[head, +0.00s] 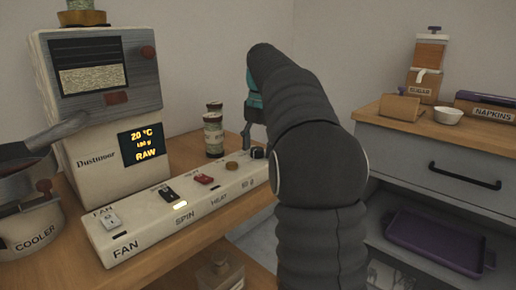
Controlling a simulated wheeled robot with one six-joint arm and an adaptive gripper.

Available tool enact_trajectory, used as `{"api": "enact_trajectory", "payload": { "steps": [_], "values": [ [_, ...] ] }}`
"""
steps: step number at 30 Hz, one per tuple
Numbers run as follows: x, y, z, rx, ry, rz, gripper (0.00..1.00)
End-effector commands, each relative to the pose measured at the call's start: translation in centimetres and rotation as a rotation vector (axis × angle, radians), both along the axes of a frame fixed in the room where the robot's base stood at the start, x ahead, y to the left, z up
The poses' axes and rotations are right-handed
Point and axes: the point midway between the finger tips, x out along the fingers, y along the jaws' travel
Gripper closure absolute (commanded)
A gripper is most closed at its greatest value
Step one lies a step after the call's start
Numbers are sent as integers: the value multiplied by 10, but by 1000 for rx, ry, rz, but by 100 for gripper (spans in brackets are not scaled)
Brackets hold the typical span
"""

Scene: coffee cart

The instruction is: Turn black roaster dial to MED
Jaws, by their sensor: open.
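The cream roaster (90,160) stands at the left, with a lit display reading "20 °C", a weight line and "RAW". Its control panel (150,235) runs diagonally across the wooden bench. A small black dial (257,153) shows at the panel's far right end, beside my arm. Its pointer and any MED mark are too small or hidden to read. My gripper (249,138) is small in view, pointing down just above and beside the black dial. Its fingers look apart, with nothing seen between them. I cannot tell whether they touch the dial.
The panel also carries a white FAN switch (109,218), a black SPIN switch (170,195), a red HEAT switch (203,178) and a brown knob (232,166). Stacked jars (213,135) stand behind it. A grey cabinet (430,165) with a wooden top is at the right.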

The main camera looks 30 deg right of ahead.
Motion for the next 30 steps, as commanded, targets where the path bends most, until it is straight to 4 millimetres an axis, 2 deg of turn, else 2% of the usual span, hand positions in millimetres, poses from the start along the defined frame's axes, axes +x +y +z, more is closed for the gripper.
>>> {"api": "enact_trajectory", "payload": {
  "steps": [5,6,13,23,30],
  "values": [
    [0,0,0,0,0,0,37],
    [0,0,0,0,0,0,39],
    [0,0,0,0,0,0,97],
    [0,0,1,0,0,-35,97],
    [-1,0,2,1,3,-167,97]
  ]
}}
